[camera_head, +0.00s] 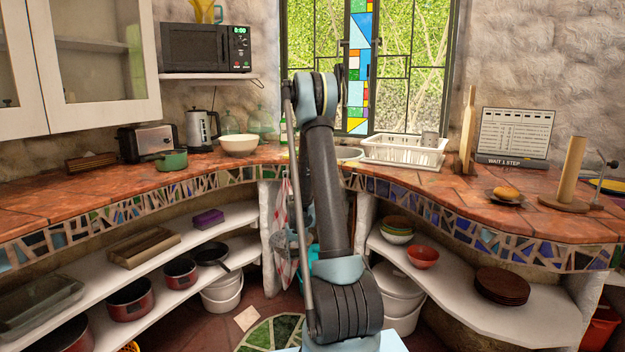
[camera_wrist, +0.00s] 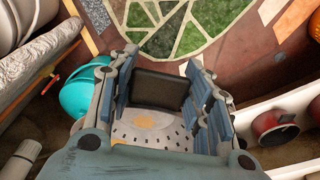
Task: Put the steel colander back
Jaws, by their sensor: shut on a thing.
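The steel colander (camera_wrist: 150,135) shows in the wrist view as a grey surface dotted with dark holes, between and below my fingers. My gripper (camera_wrist: 160,95) has its blue-grey pads on either side of a dark flat piece, which looks like part of what it holds. Most of the colander is hidden by the fingers and wrist. In the head view my arm stands in front of the window and hides most of the gripper and colander. A small grey-blue part shows left of the arm, below the counter, too covered to tell apart.
A turquoise round object (camera_wrist: 78,95) lies close left of my gripper in the wrist view. A red pot (camera_wrist: 276,128) is on the shelf at right. In the head view, white posts and a hanging cloth (camera_head: 284,235) flank the arm. White buckets (camera_head: 400,300) stand at right.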

